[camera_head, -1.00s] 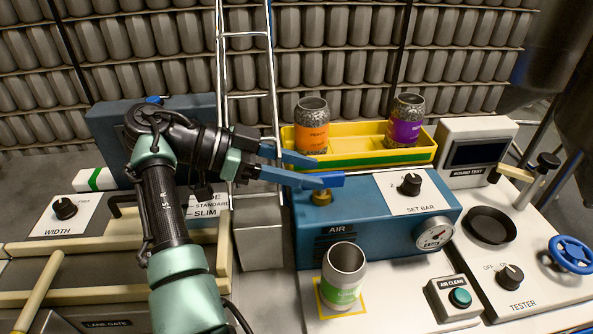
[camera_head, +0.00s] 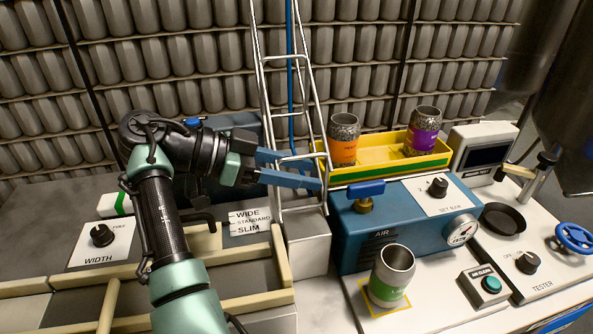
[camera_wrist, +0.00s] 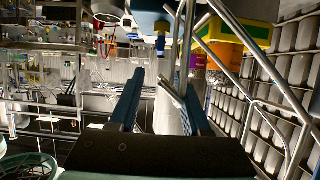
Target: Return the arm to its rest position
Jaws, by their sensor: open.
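My gripper (camera_head: 316,171) is open, with two blue fingers pointing right in the head view. The fingers overlap the metal rail chute (camera_head: 262,110) there; I cannot tell whether they touch it. The wrist view shows the spread fingers (camera_wrist: 163,82) with metal rails (camera_wrist: 183,60) close by, partly between them. No held object shows between the fingers. My arm is bent over the left side of the bench.
Right of my gripper stands the blue air box (camera_head: 400,225) with its blue valve handle (camera_head: 367,188). A green-labelled can (camera_head: 390,277) stands in front. A yellow tray (camera_head: 385,158) behind holds orange-labelled (camera_head: 343,140) and purple-labelled (camera_head: 423,130) cans.

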